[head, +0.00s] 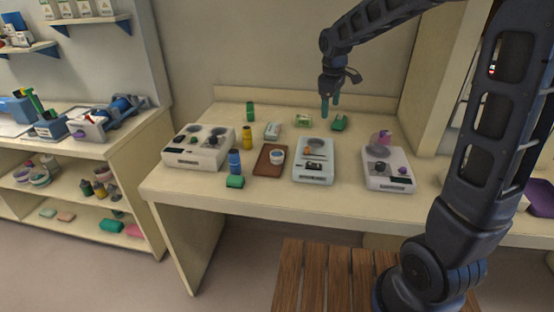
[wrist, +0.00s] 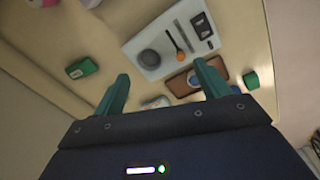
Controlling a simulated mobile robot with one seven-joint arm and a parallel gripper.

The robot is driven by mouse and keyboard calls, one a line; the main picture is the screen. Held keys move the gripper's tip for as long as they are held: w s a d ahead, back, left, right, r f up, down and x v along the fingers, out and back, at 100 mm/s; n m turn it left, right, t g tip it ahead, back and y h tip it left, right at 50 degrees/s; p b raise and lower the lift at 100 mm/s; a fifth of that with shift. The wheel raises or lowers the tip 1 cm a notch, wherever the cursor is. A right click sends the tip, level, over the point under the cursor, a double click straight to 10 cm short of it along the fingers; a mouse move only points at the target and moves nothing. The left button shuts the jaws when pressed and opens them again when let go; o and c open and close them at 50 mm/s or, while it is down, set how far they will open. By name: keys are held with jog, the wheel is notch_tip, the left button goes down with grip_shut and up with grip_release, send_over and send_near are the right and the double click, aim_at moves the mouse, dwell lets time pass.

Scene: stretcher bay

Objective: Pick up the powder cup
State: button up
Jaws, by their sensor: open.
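A small white-and-blue cup (head: 277,155), the likeliest powder cup, stands on a brown tray (head: 264,168) in the middle of the bench. In the wrist view the brown tray (wrist: 180,84) shows partly behind one finger, and the cup (wrist: 222,74) is largely hidden by that finger. My gripper (head: 330,103) has green fingers and hangs above the back of the bench, behind and to the right of the cup. In the wrist view my gripper (wrist: 163,80) is open, with nothing held between its fingers.
A pale scale (head: 313,174) with a round pan and a spoon stands right of the tray. Another scale (head: 388,180) bears a pink item. A white device (head: 195,152), a blue bottle (head: 235,163), a yellow bottle (head: 247,138) and a green block (head: 235,182) stand left.

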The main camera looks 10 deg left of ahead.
jog(key=w+a+f+n, duration=0.1)
jog(key=a+f+n, duration=0.15)
jog(key=a, duration=0.35)
jog(key=w+a+f+n, duration=0.1)
jog(key=a+f+n, duration=0.1)
jog(key=a+f, duration=0.25)
jog(key=n+g+h, duration=0.1)
jog(key=n, duration=0.1)
send_near(277, 153)
jog(key=f, duration=0.1)
jog(key=s+f, duration=0.1)
jog(key=d+f, duration=0.1)
jog(key=shift+s+f, duration=0.1)
jog(key=shift+s, duration=0.1)
jog(key=shift+s+d+f, duration=0.15)
jog(key=shift+f, duration=1.15)
jog(key=shift+s+d+f, duration=0.15)
jog(key=shift+f, duration=1.15)
jog(key=shift+c, duration=0.2)
jog(key=c, duration=1)
